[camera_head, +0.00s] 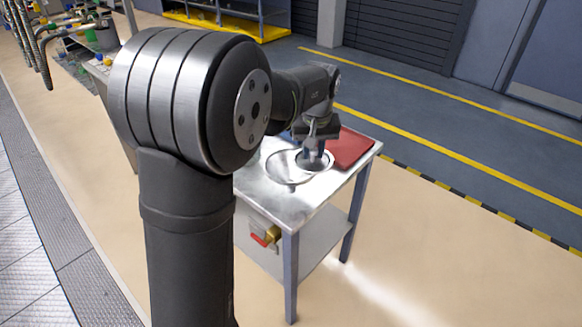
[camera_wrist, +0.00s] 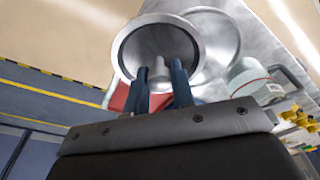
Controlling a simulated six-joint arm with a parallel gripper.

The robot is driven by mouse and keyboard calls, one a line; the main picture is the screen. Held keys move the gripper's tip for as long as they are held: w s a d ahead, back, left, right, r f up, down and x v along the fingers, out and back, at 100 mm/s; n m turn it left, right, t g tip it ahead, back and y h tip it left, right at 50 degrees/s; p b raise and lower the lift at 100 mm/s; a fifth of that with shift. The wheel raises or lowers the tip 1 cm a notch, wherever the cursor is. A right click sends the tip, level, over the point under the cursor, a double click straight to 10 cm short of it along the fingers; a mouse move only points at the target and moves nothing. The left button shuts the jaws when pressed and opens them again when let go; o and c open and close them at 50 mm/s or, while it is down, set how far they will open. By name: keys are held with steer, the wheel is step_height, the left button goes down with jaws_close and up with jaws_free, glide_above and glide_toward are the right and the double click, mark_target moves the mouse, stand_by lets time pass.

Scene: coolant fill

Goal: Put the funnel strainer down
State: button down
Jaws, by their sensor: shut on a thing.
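The funnel strainer is a silver, round, wide-rimmed piece. In the wrist view the funnel strainer (camera_wrist: 128,52) opens toward the camera, with a grey stub in its middle. My gripper (camera_wrist: 162,75) has its two dark fingers shut on it. In the head view my gripper (camera_head: 318,142) points down over the metal-topped table, and the funnel strainer (camera_head: 318,165) shows below it. It overlaps the right side of a round, shallow metal dish (camera_head: 284,180). I cannot tell whether it touches the dish or the tabletop. The dish (camera_wrist: 225,38) also shows behind it in the wrist view.
A red flat item (camera_head: 350,147) lies on the table's far right corner. A pale green jar (camera_wrist: 246,78) stands beside the dish. A red-handled brass valve (camera_head: 268,237) hangs on the table's side. The front of the tabletop (camera_head: 288,210) is bare. My arm hides its left part.

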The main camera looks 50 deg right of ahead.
steer(key=shift+w+f, duration=1.95)
steer(key=shift+f, duration=0.2)
steer(key=shift+w+f, duration=1.9)
steer(key=shift+f, duration=0.25)
steer(key=shift+f, duration=0.15)
steer(key=c, duration=1.2)
jaws_free()
step_height(320, 180, up, 12)
steer(key=s+a, duration=0.1)
steer(key=shift+s, duration=0.15)
steer(key=shift+a, duration=0.1)
